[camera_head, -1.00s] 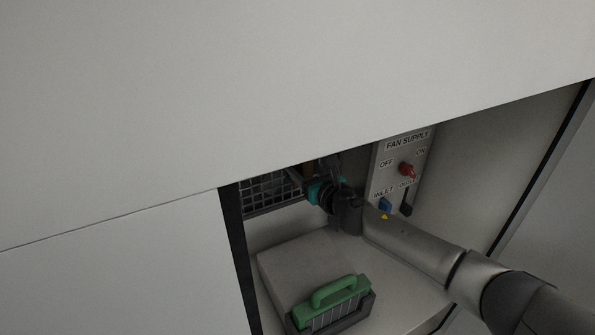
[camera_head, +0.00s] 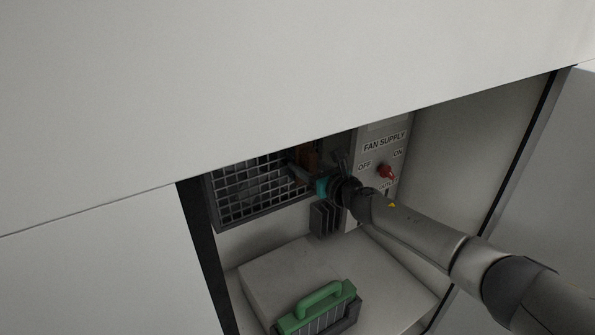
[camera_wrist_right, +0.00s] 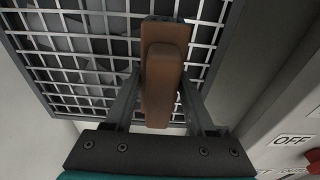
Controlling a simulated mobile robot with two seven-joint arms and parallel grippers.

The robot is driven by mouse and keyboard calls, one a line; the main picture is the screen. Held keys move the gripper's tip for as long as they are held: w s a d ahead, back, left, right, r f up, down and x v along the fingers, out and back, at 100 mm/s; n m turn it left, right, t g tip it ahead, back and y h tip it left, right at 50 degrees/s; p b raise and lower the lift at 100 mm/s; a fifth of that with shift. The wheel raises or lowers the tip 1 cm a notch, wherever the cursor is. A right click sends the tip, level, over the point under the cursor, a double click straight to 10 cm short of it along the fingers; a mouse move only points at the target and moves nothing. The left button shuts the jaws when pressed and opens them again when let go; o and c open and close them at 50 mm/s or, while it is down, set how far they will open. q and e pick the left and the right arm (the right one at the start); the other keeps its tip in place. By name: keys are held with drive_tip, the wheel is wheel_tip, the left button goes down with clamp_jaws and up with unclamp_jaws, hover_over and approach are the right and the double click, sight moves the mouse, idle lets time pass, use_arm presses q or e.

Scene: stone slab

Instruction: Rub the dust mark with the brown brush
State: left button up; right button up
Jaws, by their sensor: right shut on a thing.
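My right gripper (camera_head: 312,180) is shut on the brown brush (camera_head: 308,155), inside the open cabinet recess. In the right wrist view the brush (camera_wrist_right: 165,75) stands between the two fingers (camera_wrist_right: 160,98), its brown back toward the camera. It lies in front of a metal grille (camera_wrist_right: 75,75), near the grille's right side; whether it touches the grille I cannot tell. The grille (camera_head: 250,192) also shows in the head view, with dark shapes behind it. I cannot make out a dust mark in either view. My left gripper is not in view.
A FAN SUPPLY panel (camera_head: 385,150) with a red knob (camera_head: 386,171) stands close to the right of my wrist. A dark finned block (camera_head: 325,218) is just below it. White cabinet panels frame the recess.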

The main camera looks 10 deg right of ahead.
sight(315, 171)
drive_tip(key=shift+d, duration=0.25)
drive_tip(key=shift+s+d+p, duration=0.2)
drive_tip(key=shift+s+p, duration=0.1)
drive_tip(key=shift+s, duration=0.1)
drive_tip(key=p+v, duration=0.1)
drive_tip(key=v, duration=0.2)
drive_tip(key=shift+s+f, duration=0.15)
drive_tip(key=shift+s, duration=0.05)
drive_tip(key=shift+p+v, duration=0.3)
drive_tip(key=shift+v, duration=0.55)
drive_tip(key=shift+d+f, duration=0.1)
drive_tip(key=shift+f, duration=0.1)
drive_tip(key=shift+v, duration=1.45)
